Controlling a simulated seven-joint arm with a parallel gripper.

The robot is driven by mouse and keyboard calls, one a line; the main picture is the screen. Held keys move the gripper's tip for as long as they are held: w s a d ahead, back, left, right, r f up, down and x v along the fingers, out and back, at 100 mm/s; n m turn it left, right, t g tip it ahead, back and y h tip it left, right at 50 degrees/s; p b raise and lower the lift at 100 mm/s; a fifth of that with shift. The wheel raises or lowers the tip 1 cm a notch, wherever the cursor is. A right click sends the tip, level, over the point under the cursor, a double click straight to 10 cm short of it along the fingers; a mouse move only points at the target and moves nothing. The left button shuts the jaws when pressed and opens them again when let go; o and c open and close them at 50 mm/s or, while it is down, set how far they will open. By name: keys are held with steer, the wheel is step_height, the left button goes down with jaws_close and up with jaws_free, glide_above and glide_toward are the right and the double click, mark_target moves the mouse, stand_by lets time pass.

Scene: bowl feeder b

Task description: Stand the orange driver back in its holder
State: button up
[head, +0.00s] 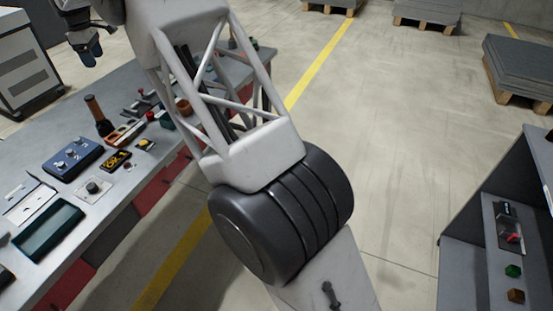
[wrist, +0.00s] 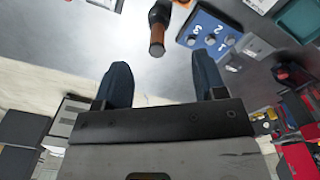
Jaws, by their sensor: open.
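An upright tool with an orange-brown upper part and a black lower part (head: 92,106) stands on the grey bench in the head view; I take it for the orange driver. It also shows in the wrist view (wrist: 157,36), ahead of and between the fingers, apart from them. My gripper (head: 86,52) hangs above the bench at the upper left, open and empty. Its two dark blue fingers are spread in the wrist view (wrist: 160,68). A brown block with slots (head: 125,133) lies right of the tool; I cannot tell whether it is the holder.
A blue box with numbered knobs (head: 73,158) lies near the tool and shows in the wrist view (wrist: 212,38). A brown cup (head: 184,107) and several small parts stand farther right.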

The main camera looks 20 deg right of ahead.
steer(key=s+d+r+m, duration=0.3)
steer(key=s+d+r, duration=0.1)
steer(key=s+d, duration=0.55)
steer(key=s+d+r+m+t, duration=0.15)
steer(key=s+d+r, duration=0.25)
steer(key=s+d, duration=0.55)
steer(key=s+d+r+m, duration=0.4)
steer(key=s+d, duration=0.5)
steer(key=s, duration=0.2)
steer(key=s+d+f+m, duration=0.2)
steer(key=s+d+f, duration=0.2)
steer(key=s, duration=0.8)
steer(key=s+d+f+m, duration=0.3)
steer(key=s+d+f, duration=0.1)
steer(key=s, duration=0.8)
steer(key=s+d+f+m, duration=0.2)
steer(key=s+d+f, duration=0.3)
steer(key=s, duration=0.7)
steer(key=shift+d+t, duration=0.25)
steer(key=shift+t, duration=0.1)
steer(key=shift+m, duration=0.25)
